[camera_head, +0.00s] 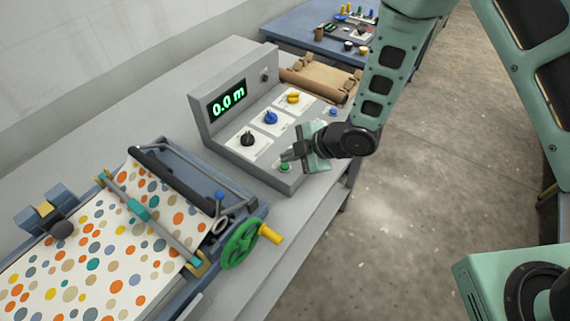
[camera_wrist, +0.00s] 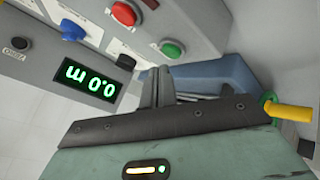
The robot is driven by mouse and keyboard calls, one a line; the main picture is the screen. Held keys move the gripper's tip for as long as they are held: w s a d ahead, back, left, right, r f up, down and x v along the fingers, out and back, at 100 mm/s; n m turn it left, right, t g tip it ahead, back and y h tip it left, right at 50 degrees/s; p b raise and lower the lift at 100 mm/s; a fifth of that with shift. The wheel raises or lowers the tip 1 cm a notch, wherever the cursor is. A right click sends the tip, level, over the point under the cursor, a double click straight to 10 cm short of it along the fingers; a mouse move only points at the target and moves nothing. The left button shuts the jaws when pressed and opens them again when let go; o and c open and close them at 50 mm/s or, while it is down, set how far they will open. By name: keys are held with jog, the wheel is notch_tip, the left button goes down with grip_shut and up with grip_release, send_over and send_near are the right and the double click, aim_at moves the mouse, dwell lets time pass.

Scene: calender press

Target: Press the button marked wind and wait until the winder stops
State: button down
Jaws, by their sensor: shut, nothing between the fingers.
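A grey control box (camera_head: 235,125) stands on the bench with a display (camera_head: 227,103) reading 0.0 m. The display also shows upside down in the wrist view (camera_wrist: 88,88). A green button (camera_head: 285,167) sits at the box's front edge; it also shows in the wrist view (camera_wrist: 172,50). A red button (camera_wrist: 124,14) sits beside it in the wrist view. My gripper (camera_head: 287,156) is shut and empty, close to the green button; contact cannot be told. No wind marking is readable. The winder cannot be identified for certain.
Black (camera_head: 248,139), blue (camera_head: 271,118) and yellow (camera_head: 292,98) knobs sit on the box. A press with dotted sheet (camera_head: 100,245) and green handwheel (camera_head: 240,243) stands at left. A brown roll (camera_head: 320,85) lies behind the box. Floor at right is clear.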

jog(key=shift+f, duration=0.15)
dwell(0.7)
jog(key=shift+f+b, duration=0.3)
jog(key=shift+b, duration=0.25)
jog(key=shift+f+b, duration=0.35)
jog(key=shift+b, duration=0.05)
dwell(0.4)
jog(key=shift+r, duration=0.1)
jog(key=shift+r+p, duration=0.45)
jog(key=shift+r, duration=0.25)
notch_tip(320, 180, up, 5)
jog(key=p, duration=0.3)
dwell(0.4)
dwell(0.5)
